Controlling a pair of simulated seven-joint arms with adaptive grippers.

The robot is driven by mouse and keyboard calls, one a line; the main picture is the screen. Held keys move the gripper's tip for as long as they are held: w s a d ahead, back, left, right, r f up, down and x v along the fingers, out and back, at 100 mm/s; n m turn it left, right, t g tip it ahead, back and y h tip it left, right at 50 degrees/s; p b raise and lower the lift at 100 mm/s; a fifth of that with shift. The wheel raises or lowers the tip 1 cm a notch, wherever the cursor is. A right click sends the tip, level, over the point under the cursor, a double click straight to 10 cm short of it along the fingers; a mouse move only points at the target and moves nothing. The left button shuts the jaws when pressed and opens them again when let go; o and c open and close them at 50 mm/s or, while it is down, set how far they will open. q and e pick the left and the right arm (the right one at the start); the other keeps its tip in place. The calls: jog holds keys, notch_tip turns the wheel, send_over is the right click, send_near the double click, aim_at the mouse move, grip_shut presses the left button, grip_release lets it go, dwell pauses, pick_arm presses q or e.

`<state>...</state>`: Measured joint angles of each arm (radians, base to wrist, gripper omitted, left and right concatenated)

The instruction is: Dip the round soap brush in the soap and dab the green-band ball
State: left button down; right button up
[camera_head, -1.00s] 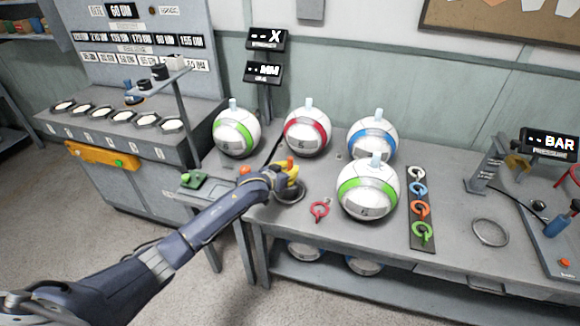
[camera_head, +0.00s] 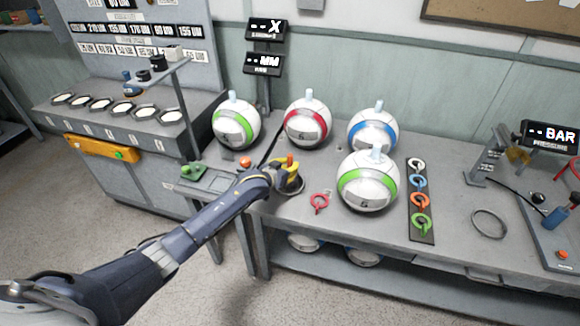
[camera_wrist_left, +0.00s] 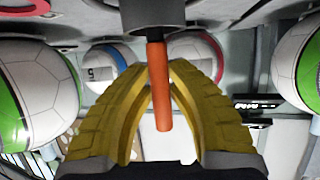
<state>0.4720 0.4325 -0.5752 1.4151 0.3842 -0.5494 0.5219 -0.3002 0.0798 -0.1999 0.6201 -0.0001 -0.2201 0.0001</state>
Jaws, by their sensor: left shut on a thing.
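My left gripper (camera_head: 288,172), with yellow fingers, is around the orange handle (camera_head: 290,160) of the round soap brush and shut on it. In the left wrist view the orange handle (camera_wrist_left: 158,95) passes between the yellow fingers, with a round grey part (camera_wrist_left: 150,14) at its end. A grey round base (camera_head: 291,188) sits on the bench just under the fingers; I cannot tell where the soap is. One green-band ball (camera_head: 368,182) stands at the front, right of the gripper. Another green-band ball (camera_head: 236,124) stands at the back left. My right gripper is out of view.
A red-band ball (camera_head: 308,123) and a blue-band ball (camera_head: 372,128) stand behind. A red ring tag (camera_head: 319,203) lies close right of the gripper. A strip of coloured rings (camera_head: 420,200) lies farther right. A side tray (camera_head: 207,180) is left.

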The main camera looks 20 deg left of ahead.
aim_at(290, 155)
pick_arm(q)
jog(key=shift+r, duration=0.1)
jog(key=shift+r, duration=4.4)
